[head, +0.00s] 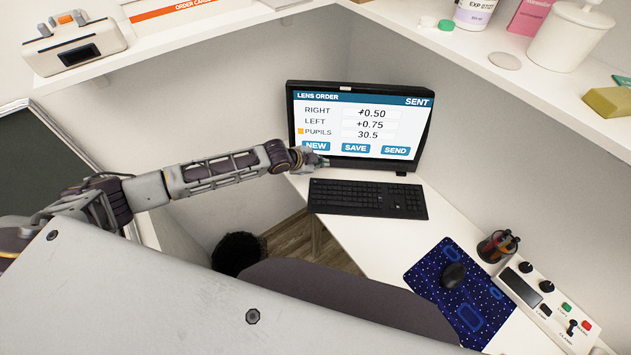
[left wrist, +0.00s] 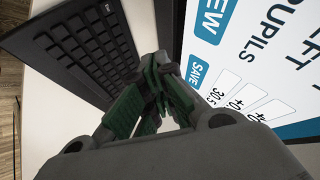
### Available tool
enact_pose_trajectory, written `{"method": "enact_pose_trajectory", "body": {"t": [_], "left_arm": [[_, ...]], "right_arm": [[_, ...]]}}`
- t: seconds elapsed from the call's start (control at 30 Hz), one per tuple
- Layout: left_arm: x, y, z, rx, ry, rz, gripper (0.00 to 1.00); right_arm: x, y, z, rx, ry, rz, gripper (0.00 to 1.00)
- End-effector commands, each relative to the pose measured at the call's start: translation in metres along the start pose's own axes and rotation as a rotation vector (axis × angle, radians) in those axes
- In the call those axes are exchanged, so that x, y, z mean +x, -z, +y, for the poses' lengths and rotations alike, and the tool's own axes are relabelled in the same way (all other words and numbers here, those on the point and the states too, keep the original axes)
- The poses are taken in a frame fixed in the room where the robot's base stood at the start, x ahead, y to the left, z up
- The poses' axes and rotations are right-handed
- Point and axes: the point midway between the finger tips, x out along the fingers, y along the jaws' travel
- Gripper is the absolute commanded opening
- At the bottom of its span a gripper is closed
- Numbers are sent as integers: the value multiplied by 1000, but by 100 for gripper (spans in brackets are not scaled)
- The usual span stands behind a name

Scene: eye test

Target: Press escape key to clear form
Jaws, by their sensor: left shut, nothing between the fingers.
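The black keyboard (head: 368,198) lies on the white desk below the monitor; in the left wrist view its left end (left wrist: 75,45) shows. The key (left wrist: 106,8) at its left corner nearest the screen has a pale mark, too small to read surely. The monitor screen (head: 378,122) shows a "LENS ORDER" form with filled fields: RIGHT +0.50, LEFT +0.75, PUPILS 30.5. "SENT" stands at its top right; an orange square marks PUPILS. My left gripper (head: 322,162) is shut and empty, in front of the screen's lower left, above the keyboard's far left edge. My right gripper is not in view.
A blue mat (head: 478,318) with a black mouse (head: 453,276), a pen cup (head: 497,246) and a control box (head: 545,300) lie right of the keyboard. A dark chair back (head: 350,292) stands before the desk. Shelves (head: 400,30) with small goods run above.

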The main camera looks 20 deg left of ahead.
Motion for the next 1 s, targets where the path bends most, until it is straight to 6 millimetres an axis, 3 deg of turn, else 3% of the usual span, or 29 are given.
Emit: {"method": "enact_pose_trajectory", "body": {"t": [0.2,1.0], "left_arm": [[-4,-6,-10,19,7,-2,0],[4,-12,-5,19,7,-3,0]], "right_arm": [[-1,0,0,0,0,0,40],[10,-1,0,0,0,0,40]]}}
